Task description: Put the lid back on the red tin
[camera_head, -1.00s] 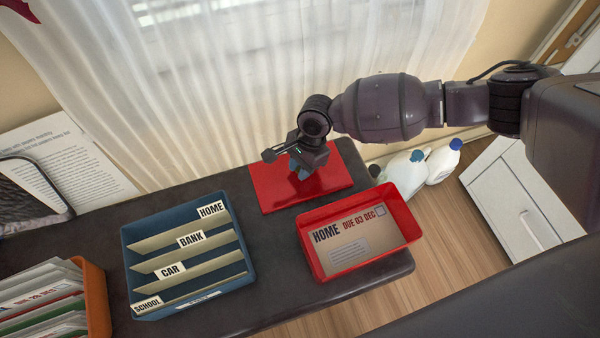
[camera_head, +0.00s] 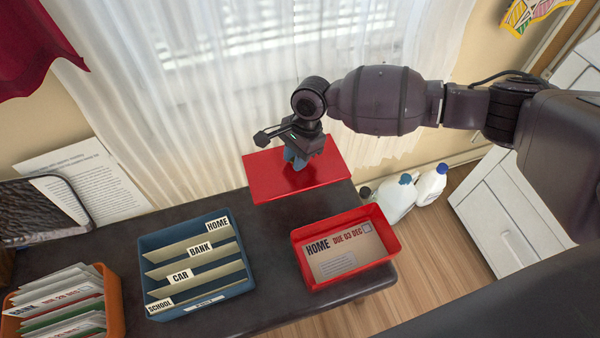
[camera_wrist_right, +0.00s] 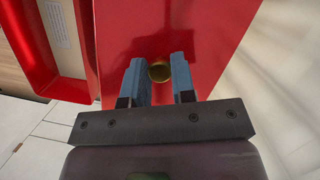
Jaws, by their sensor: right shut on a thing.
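The red tin (camera_head: 355,279) stands open at the right end of the dark table, with a letter marked HOME, DUE 03 DEC lying inside. The flat red lid (camera_head: 262,180) is behind it and a little left, and appears to be held above the table's back edge. My right gripper (camera_head: 295,162) is over the middle of the lid, shut on its small brass knob (camera_wrist_right: 159,71), with one blue finger on each side in the right wrist view. The tin's rim (camera_wrist_right: 72,72) shows at the left there. My left gripper is not in view.
A blue sorter (camera_head: 212,300) with labelled dividers stands left of the tin. An orange box (camera_head: 115,304) of envelopes is at the far left. A curtain (camera_head: 210,110) hangs behind the table. Bare tabletop (camera_head: 272,250) lies between sorter and tin.

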